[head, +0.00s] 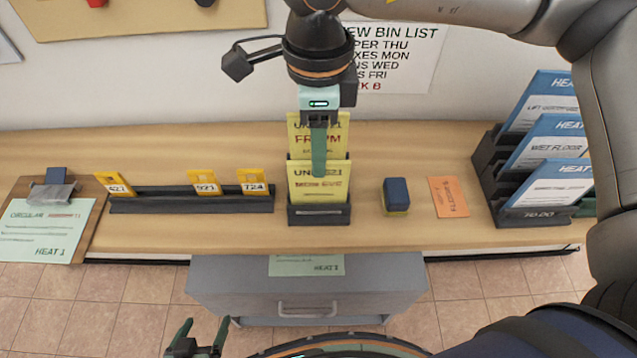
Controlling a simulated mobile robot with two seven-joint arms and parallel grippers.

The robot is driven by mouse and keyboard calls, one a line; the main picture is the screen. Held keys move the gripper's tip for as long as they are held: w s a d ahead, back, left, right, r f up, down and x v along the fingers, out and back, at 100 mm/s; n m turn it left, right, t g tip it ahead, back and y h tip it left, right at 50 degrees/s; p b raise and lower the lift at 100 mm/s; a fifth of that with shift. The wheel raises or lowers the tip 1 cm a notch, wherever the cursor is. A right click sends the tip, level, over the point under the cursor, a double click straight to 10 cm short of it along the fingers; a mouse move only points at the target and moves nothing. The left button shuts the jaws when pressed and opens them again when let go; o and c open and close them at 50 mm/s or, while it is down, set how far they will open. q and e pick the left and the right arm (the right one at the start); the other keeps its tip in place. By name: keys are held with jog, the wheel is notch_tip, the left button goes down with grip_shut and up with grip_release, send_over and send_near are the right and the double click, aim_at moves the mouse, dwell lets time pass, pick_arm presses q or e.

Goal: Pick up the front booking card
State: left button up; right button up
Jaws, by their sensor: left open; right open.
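The front booking card (303,182) is yellow, reads "MON EVE" and stands upright in the front slot of a dark holder (319,215). The back booking card (298,133), also yellow, stands behind it, partly covered. My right gripper (319,172) points down over the cards, its green fingers seen edge-on and overlapping the front card's upper middle in the picture. It is open; I cannot tell whether the card lies between its fingers or touches them. My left gripper (198,335) is open and empty at the bottom, below the counter's front edge.
A long dark rack (190,204) with yellow number tags stands left of the holder, and a clipboard (85,220) lies further left. A blue-topped block (396,193), an orange card (449,197) and a rack of blue folders (535,218) are to the right. A grey drawer (235,280) sits below.

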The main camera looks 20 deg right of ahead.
aim_at(319, 188)
notch_tip(319, 188, down, 6)
jog(key=shift+f+p, duration=0.25)
jog(key=shift+p, duration=0.15)
jog(key=shift+c, duration=0.2)
grip_shut()
